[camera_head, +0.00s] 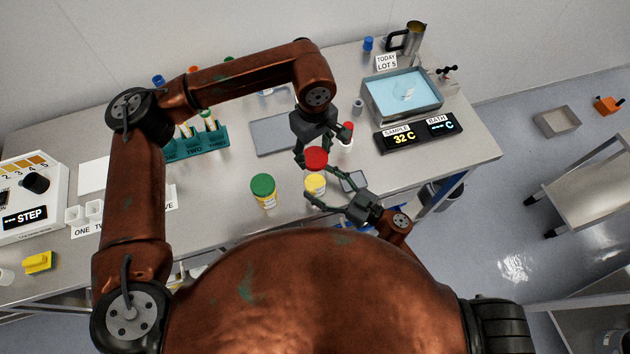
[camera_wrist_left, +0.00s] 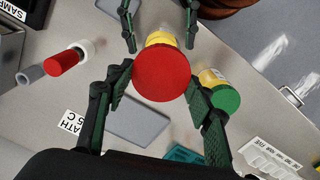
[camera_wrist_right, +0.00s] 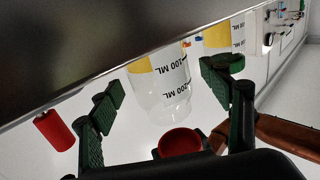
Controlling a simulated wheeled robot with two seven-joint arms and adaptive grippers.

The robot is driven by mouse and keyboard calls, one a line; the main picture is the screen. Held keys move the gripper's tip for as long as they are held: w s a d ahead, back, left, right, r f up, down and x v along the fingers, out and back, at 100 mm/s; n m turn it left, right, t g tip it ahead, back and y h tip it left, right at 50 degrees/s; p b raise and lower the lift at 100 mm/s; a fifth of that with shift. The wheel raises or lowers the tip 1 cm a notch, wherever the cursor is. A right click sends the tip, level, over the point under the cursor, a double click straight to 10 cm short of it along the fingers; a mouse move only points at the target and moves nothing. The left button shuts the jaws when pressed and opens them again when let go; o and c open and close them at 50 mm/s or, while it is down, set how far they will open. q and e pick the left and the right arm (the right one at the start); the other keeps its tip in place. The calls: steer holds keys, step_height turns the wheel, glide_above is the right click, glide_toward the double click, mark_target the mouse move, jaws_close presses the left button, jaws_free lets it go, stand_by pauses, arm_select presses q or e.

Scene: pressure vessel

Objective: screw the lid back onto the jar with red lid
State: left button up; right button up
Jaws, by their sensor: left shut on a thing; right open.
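My left gripper (camera_head: 317,152) is shut on the red lid (camera_head: 316,159), held above the yellow-filled jar (camera_head: 315,186). In the left wrist view the lid (camera_wrist_left: 161,74) sits between my left fingers and covers most of the jar (camera_wrist_left: 161,39). The jar stands upright on the table, open at the top as far as I can see. My right gripper (camera_head: 334,192) is open, low at the jar, one finger on each side. In the right wrist view, which is upside down, the clear jar (camera_wrist_right: 160,85) lies between the open fingers, and the lid (camera_wrist_right: 180,142) is apart from its rim.
A green-lidded jar (camera_head: 263,190) stands close on the left. A red-capped container (camera_head: 347,131) is just behind my left gripper. A grey pad (camera_head: 270,136), teal rack (camera_head: 205,140), water bath (camera_head: 375,105) and temperature display (camera_head: 418,133) are farther back. The table's front edge is near.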

steer(key=shift+x, duration=0.8)
steer(key=c, duration=1.8)
arm_select(q)
glide_above(315, 180)
steer(key=w, duration=0.3)
steer(key=shift+s+a+f, duration=0.1)
steer(key=shift+f, duration=2.35)
steer(key=shift+f, duration=0.1)
steer(key=shift+f, duration=0.8)
steer(key=shift+f, duration=0.6)
